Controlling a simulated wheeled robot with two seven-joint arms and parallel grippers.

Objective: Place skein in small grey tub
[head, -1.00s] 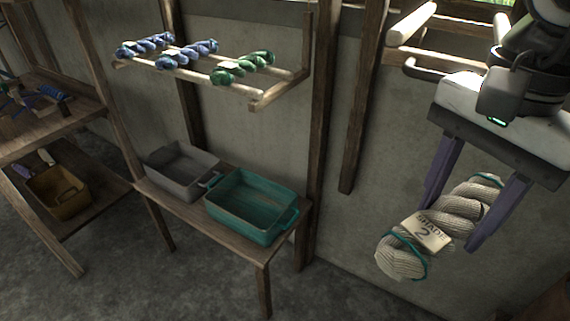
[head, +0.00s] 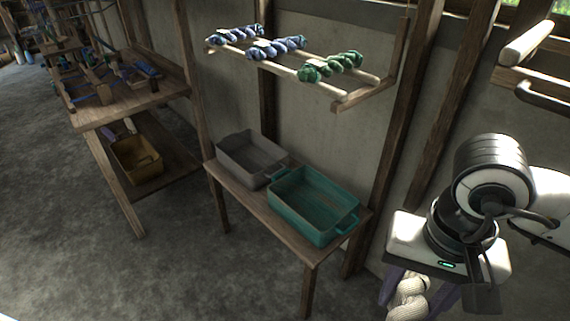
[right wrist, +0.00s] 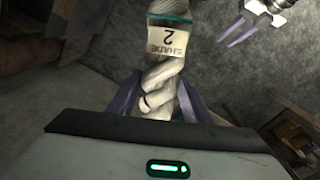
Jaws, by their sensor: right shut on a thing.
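The skein (head: 408,296) is cream, twisted yarn. It is held between the purple fingers of my right gripper (head: 420,292) at the bottom right of the head view, its lower part cut off by the frame. In the right wrist view the skein (right wrist: 160,75) points away from the palm, with a teal tie and a "SHADE 2" label. The small grey tub (head: 238,171) stands on a low wooden bench, left of and apart from my right gripper. No skein shows in its visible inside. My left gripper (right wrist: 236,32) shows in the right wrist view, fingers apart and empty.
A teal tub (head: 298,217) with handles stands beside the grey tub, nearer my right gripper. Above them a wooden rack (head: 338,93) holds blue and green skeins. A yellowish bin (head: 138,165) sits on a lower shelf at left. Wooden posts stand against the wall.

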